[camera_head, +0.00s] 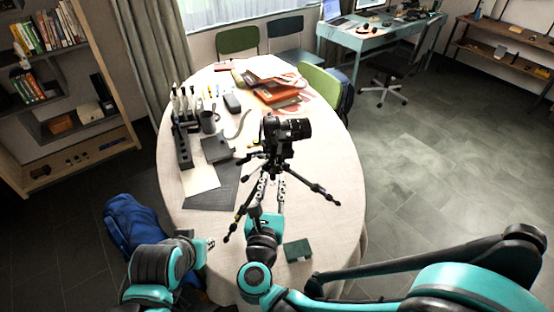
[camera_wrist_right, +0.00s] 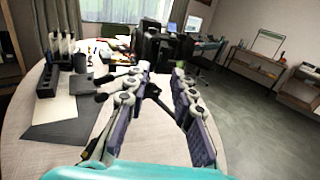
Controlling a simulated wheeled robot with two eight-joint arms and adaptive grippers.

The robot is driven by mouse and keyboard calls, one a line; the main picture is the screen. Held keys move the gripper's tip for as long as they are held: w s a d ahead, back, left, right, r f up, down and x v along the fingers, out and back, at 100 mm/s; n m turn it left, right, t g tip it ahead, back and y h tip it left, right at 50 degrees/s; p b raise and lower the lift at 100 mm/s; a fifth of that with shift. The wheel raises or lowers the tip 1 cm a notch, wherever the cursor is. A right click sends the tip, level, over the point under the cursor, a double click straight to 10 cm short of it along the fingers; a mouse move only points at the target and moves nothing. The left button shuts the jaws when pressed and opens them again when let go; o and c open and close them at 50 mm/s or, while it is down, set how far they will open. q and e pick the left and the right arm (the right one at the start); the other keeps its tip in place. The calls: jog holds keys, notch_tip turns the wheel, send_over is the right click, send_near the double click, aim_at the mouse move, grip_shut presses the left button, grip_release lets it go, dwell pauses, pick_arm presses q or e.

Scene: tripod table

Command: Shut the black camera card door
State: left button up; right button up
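The black camera (camera_head: 284,132) stands on a small black tripod (camera_head: 316,187) on the round table, its lens pointing right in the head view. It shows dark in the right wrist view (camera_wrist_right: 151,46), beyond the fingertips. I cannot make out the card door or whether it is open. My right gripper (camera_head: 272,180) is just in front of the camera, among the tripod legs. Its two fingers stand apart with nothing between them in the wrist view (camera_wrist_right: 161,74). My left gripper (camera_head: 209,244) is low at the table's front left edge, away from the camera; its opening is unclear.
A dark green box (camera_head: 297,250) lies at the table's front edge. A grey mug (camera_head: 208,121), a dark holder (camera_head: 183,146) and papers are at the left, orange folders (camera_head: 280,91) at the back. The tablecloth right of the tripod is clear.

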aim_at(279, 155)
jog(key=w, duration=0.6)
jog(key=shift+d+b, duration=0.4)
jog(key=shift+b, duration=0.05)
grip_shut()
